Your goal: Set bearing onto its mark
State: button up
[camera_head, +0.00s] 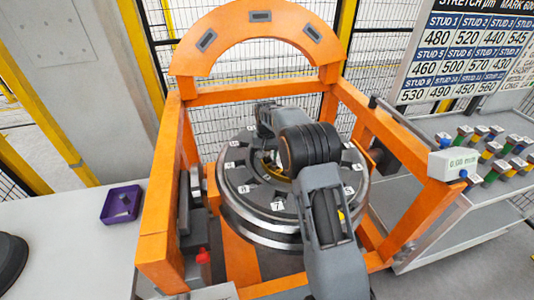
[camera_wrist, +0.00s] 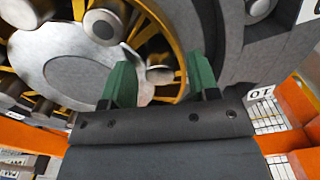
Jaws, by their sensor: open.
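The wrist view looks closely at what appears to be the bearing, a yellow ring cage (camera_wrist: 163,19) with several silver rollers around a grey centre face (camera_wrist: 85,84). My gripper (camera_wrist: 160,82) is open, its two green fingers apart over the cage's edge with nothing clearly held between them. I cannot tell whether a finger touches the cage. In the head view, a bit of yellow shows at the centre of the big numbered steel wheel disc (camera_head: 258,207), partly covered by my arm. My gripper is hidden there. I cannot make out which mark belongs to the bearing.
An orange gantry frame (camera_head: 160,215) surrounds the disc, its posts close to my arm. A purple tray (camera_head: 121,204) sits on the left bench. A right bench holds several coloured blocks (camera_head: 492,150) and a gauge reading 0.08 mm (camera_head: 457,163). A stud chart (camera_head: 468,55) stands behind.

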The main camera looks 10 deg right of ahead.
jog(key=shift+c, duration=0.3)
grip_shut()
dwell(0.3)
